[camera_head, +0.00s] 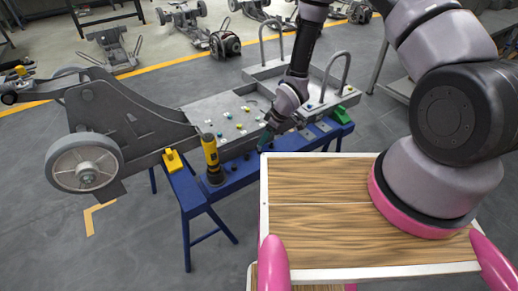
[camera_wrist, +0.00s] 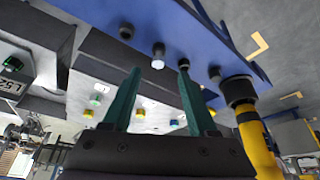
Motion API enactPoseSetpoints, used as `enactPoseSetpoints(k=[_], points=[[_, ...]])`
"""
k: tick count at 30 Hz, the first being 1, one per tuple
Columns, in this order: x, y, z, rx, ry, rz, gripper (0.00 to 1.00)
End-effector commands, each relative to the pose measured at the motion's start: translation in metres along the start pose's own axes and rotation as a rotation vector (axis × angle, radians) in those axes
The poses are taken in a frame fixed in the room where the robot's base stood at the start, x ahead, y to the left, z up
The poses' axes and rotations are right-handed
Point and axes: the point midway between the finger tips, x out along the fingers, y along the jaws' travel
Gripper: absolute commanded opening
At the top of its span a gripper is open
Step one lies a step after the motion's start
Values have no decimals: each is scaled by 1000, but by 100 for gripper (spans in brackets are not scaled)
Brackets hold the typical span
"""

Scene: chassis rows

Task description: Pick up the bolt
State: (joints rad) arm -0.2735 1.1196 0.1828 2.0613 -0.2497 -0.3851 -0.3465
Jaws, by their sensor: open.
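A bolt with a pale metal head (camera_wrist: 158,60) sits on the blue beam (camera_wrist: 205,25) in the wrist view. In that picture it lies beyond and between the two green fingertips of my gripper (camera_wrist: 160,72). The fingers are apart, with nothing held between them. I cannot tell the exact gap to the bolt. In the head view my gripper (camera_head: 265,139) reaches down to the blue bench (camera_head: 240,172), and the bolt there is hidden or too small to make out.
Dark cylindrical pieces (camera_wrist: 126,31) stand along the beam, one close to the right fingertip. A yellow-and-black tool (camera_wrist: 257,140) stands to the right; the head view shows it too (camera_head: 210,155). A grey chassis (camera_head: 205,112) with small coloured parts lies beyond the beam.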

Motion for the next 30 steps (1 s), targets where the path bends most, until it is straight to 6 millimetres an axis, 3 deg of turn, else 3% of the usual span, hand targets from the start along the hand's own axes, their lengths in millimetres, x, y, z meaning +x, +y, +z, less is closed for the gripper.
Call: enactPoseSetpoints(k=[10,19,20,24,30], points=[[46,2,-1,1,-1,0,59],[52,2,-2,1,-1,1,59],[52,2,-2,1,-1,0,51],[51,2,-2,1,-1,0,0],[51,2,-2,1,-1,0,0]])
